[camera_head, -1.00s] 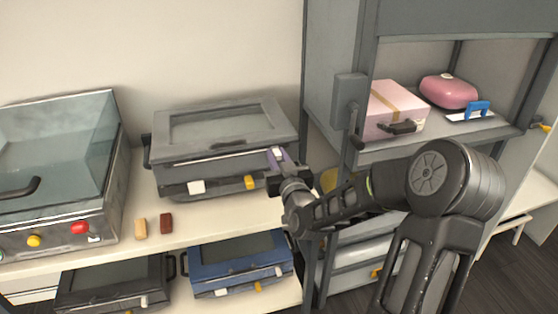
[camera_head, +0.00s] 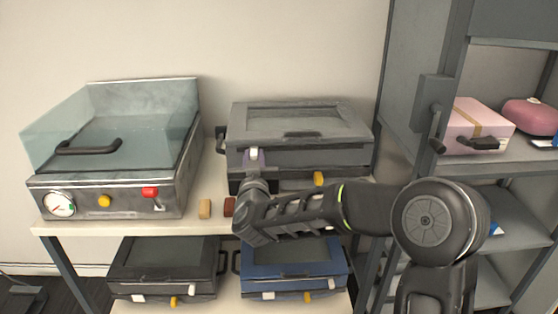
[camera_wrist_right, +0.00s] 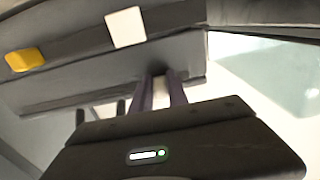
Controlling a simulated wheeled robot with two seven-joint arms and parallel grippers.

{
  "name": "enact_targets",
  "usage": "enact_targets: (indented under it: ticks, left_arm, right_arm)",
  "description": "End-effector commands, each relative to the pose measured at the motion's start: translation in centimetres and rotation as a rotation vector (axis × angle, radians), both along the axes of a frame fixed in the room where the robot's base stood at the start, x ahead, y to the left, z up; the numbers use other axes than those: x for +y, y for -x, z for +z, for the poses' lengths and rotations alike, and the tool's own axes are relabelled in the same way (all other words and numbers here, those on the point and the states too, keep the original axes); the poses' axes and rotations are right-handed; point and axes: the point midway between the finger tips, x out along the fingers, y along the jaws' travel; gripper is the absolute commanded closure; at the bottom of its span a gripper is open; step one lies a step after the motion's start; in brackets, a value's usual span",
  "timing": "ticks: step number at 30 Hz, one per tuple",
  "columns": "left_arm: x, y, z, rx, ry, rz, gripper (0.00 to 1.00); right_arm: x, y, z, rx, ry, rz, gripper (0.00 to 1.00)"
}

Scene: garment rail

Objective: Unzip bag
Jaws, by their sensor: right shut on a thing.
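No zipper can be made out in these frames. A closed grey case (camera_head: 300,125) with a windowed lid lies on the table, and its front edge fills the upper wrist view (camera_wrist_right: 90,65). It has a white latch (camera_wrist_right: 126,27) and a yellow latch (camera_head: 319,178). My right gripper (camera_head: 254,158) is at the case's front, by the white latch. Its purple fingers (camera_wrist_right: 160,85) are close together on a grey part at the case's lower front edge, just below the white latch in the wrist view. What exactly lies between the tips is partly hidden. My left gripper is out of view.
A pink rounded bag-like case (camera_head: 530,115) and a pink box (camera_head: 475,125) sit on the rack shelf at right. A glass-lidded machine (camera_head: 115,150) stands at left. Small tan (camera_head: 205,208) and red-brown blocks lie between. Blue (camera_head: 290,265) and black cases (camera_head: 165,265) lie below.

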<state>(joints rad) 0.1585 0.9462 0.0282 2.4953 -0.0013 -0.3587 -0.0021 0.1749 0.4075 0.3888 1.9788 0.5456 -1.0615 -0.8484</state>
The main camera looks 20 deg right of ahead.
Motion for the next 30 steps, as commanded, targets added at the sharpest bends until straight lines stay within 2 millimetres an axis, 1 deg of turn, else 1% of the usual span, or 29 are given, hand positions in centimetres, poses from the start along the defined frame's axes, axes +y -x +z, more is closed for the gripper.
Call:
enact_targets:
  ticks: [5,14,15,21,22,30]
  left_arm:
    - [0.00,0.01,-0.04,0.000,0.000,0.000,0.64]
    - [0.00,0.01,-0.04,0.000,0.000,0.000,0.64]
    - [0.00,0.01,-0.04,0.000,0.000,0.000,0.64]
    - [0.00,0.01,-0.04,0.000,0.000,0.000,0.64]
    - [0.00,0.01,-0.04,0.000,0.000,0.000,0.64]
    - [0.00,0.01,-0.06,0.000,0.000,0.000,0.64]
  right_arm:
    - [0.95,-0.40,0.07,-0.002,0.001,-0.003,1.00]
    - [1.14,-0.45,0.14,-0.003,0.001,0.000,1.00]
    - [1.15,-0.44,0.15,-0.003,0.001,0.000,0.79]
    - [1.08,-0.43,0.11,-0.003,0.001,-0.001,0.62]
    - [1.07,-0.42,0.11,-0.003,0.001,-0.002,0.60]
    - [1.03,-0.32,0.06,-0.002,0.001,-0.003,0.60]
